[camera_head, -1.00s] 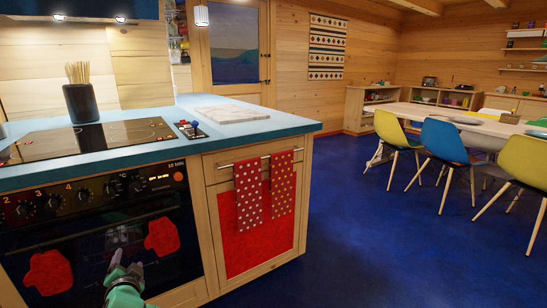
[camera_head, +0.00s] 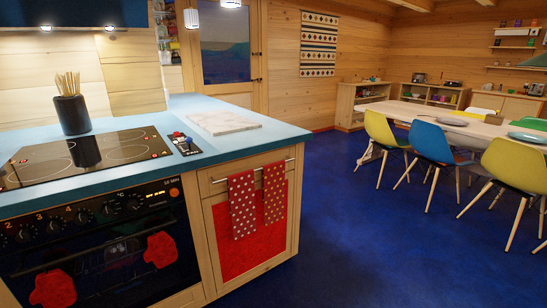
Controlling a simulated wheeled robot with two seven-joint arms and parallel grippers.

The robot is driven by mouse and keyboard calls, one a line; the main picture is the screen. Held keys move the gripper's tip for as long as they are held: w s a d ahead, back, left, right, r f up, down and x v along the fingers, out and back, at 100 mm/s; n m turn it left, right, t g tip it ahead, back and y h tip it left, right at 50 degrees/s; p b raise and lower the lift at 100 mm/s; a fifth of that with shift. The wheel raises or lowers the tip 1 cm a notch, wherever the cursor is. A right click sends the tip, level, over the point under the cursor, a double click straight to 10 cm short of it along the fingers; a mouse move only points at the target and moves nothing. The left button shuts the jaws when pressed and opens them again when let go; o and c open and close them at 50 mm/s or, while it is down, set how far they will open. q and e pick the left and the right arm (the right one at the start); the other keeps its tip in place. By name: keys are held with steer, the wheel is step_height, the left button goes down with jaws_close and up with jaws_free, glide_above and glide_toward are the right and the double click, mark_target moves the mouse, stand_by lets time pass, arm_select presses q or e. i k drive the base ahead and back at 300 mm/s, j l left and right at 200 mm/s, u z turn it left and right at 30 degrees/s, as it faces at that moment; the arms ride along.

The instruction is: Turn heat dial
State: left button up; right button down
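A row of several dark heat dials (camera_head: 84,216) runs along the black oven front at the left, with pale numbers 2, 3 and 4 above some of them. The oven (camera_head: 100,250) stands under the black glass cooktop (camera_head: 120,155) in a blue counter. A small display reading "10 min" and an orange-red round button (camera_head: 174,192) sit at the right end of the panel. The left edge of the dial row is cut off by the frame. Neither of my grippers shows in the head view.
Two red towels (camera_head: 243,207) hang on a rail. Blue floor is open at right, before chairs (camera_head: 432,143) and a table.

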mark_target(132, 204)
steer(key=k+u, duration=0.1)
steer(key=u, duration=0.7)
steer(key=k+j+u, duration=0.15)
steer(key=u, duration=0.25)
